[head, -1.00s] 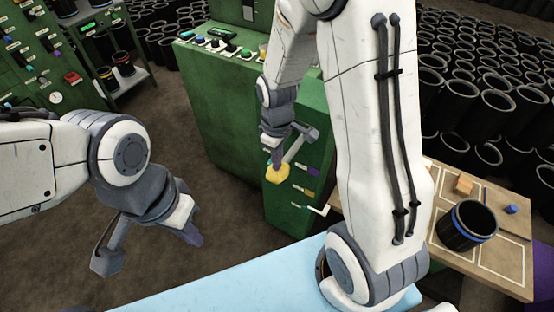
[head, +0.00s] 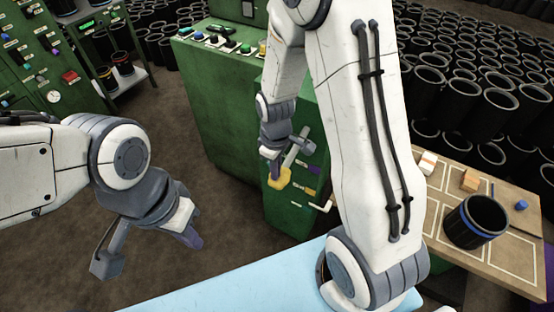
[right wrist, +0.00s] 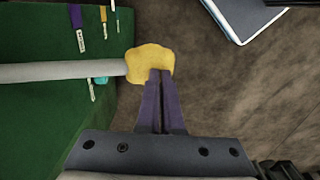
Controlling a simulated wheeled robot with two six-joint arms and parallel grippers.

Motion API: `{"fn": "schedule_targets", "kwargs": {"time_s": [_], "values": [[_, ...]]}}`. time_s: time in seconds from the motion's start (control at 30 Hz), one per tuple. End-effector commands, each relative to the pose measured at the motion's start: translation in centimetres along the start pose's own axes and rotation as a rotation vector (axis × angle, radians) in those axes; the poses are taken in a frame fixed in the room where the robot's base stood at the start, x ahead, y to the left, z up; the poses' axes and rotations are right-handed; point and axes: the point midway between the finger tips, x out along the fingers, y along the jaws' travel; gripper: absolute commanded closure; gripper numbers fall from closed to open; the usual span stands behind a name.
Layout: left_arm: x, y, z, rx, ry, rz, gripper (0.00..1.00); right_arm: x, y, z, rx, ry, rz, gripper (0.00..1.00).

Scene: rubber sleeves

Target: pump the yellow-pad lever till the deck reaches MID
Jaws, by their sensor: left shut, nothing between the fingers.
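The lever's yellow pad (head: 279,180) sits at the end of a pale rod, low on the green cabinet's (head: 225,105) right-hand face. In the right wrist view the yellow pad (right wrist: 150,63) and its rod reach in from the left. My right gripper (head: 276,172) is at the pad; in the right wrist view its purple fingers (right wrist: 161,75) are together, their tips overlapping the pad's near edge. I cannot tell whether they touch it. My left gripper (head: 194,238) is shut and empty, away from the cabinet. I cannot make out a deck or a MID mark.
A wooden bench (head: 500,262) at the right carries a black sleeve with a blue band (head: 474,221) and small blocks. Many black sleeves fill the back. My right arm hides part of the cabinet.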

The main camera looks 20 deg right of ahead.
Motion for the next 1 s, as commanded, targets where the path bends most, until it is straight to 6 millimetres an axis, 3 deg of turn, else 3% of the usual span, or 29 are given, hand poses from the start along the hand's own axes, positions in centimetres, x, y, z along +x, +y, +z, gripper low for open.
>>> {"fn": "schedule_targets", "kwargs": {"time_s": [0.1, 0.4, 1.0], "values": [[1.2, -0.1, 0.1, 0.000, 0.000, 0.000, 1.00, 2.0, 0.1, 0.1, 0.001, -0.003, -0.003, 1.00], [2.4, -0.2, 0.1, 0.000, 0.000, 0.000, 1.00, 4.5, 0.7, 0.1, 0.001, -0.003, -0.002, 1.00], [2.8, -0.2, 0.1, 0.000, 0.000, 0.000, 1.00, 5.5, 0.9, 0.1, 0.000, -0.003, -0.003, 1.00]]}}
